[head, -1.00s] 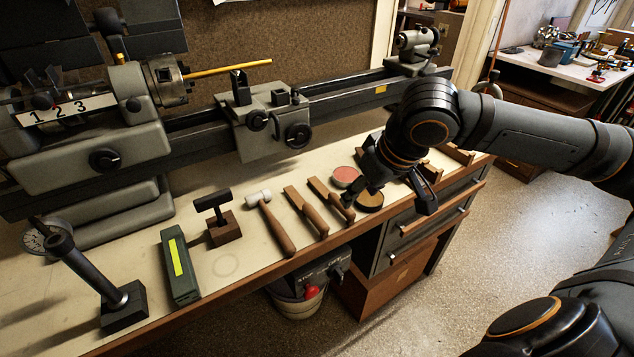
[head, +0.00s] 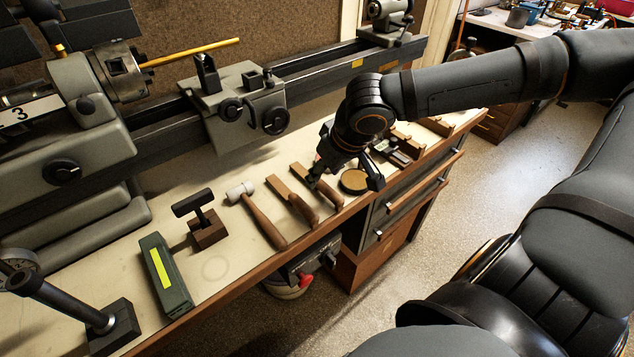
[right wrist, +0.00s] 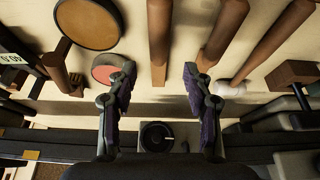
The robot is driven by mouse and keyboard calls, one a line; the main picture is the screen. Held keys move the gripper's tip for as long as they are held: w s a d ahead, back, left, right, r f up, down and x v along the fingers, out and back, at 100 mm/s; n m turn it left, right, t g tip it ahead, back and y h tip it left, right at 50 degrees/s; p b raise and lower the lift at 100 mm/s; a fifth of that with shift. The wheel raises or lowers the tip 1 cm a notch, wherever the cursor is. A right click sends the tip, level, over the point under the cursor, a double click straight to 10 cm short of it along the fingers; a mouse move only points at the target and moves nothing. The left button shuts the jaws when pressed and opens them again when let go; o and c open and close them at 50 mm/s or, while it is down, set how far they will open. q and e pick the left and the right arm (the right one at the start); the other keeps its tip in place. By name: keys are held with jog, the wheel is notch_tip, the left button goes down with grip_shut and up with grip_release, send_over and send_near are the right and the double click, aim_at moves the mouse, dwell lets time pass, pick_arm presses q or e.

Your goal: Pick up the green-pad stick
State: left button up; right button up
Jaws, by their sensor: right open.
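Two wooden sticks lie side by side on the bench, a left one (head: 303,209) and a right one (head: 333,196). No green pad shows on either, so I cannot tell which is the green-pad stick. My right gripper (head: 345,177) is open and empty, beside the right stick and near a round brown disc (head: 353,181). In the right wrist view my right gripper (right wrist: 158,82) has its fingers apart, with the end of the right stick (right wrist: 158,45) between them in the picture. The left stick (right wrist: 225,32) shows to the right. My left gripper is out of view.
A white-headed hammer (head: 262,220) lies left of the sticks. A T-handled tool on a block (head: 208,228) and a green box with a yellow stripe (head: 166,275) stand further left. A pink disc (right wrist: 108,68) lies by the brown disc. The lathe (head: 240,103) runs behind.

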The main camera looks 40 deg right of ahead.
jog(key=shift+w+d+f, duration=0.1)
jog(key=shift+f, duration=0.2)
jog(key=b+x, duration=0.1)
jog(key=x, duration=0.3)
jog(key=shift+w+b, duration=0.2)
jog(key=shift+b, duration=0.1)
jog(key=shift+w+f, duration=0.2)
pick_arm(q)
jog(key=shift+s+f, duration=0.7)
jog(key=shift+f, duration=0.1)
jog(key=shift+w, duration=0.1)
pick_arm(e)
grip_shut()
